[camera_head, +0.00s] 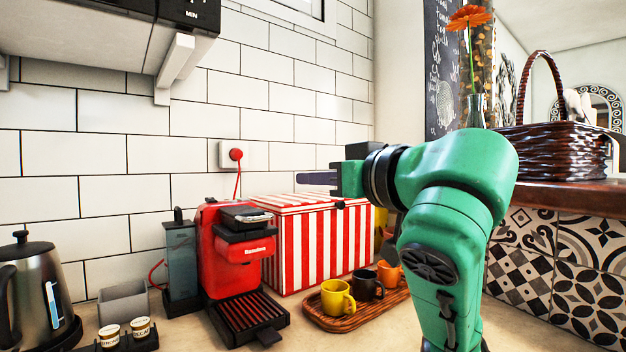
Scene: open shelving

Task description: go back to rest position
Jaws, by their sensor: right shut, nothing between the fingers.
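My right arm, green with dark joints, rises from the lower right of the head view. Its right gripper (316,179) points left in front of the tiled wall, above the red and white striped box (322,245). The gripper's dark fingers are together and hold nothing. My left gripper is not in view.
A red coffee machine (228,262) stands left of the box. A wooden tray (325,318) with a yellow cup (336,298) and other cups sits in front. A kettle (34,290) stands far left. A wicker basket (556,150) sits on the right ledge.

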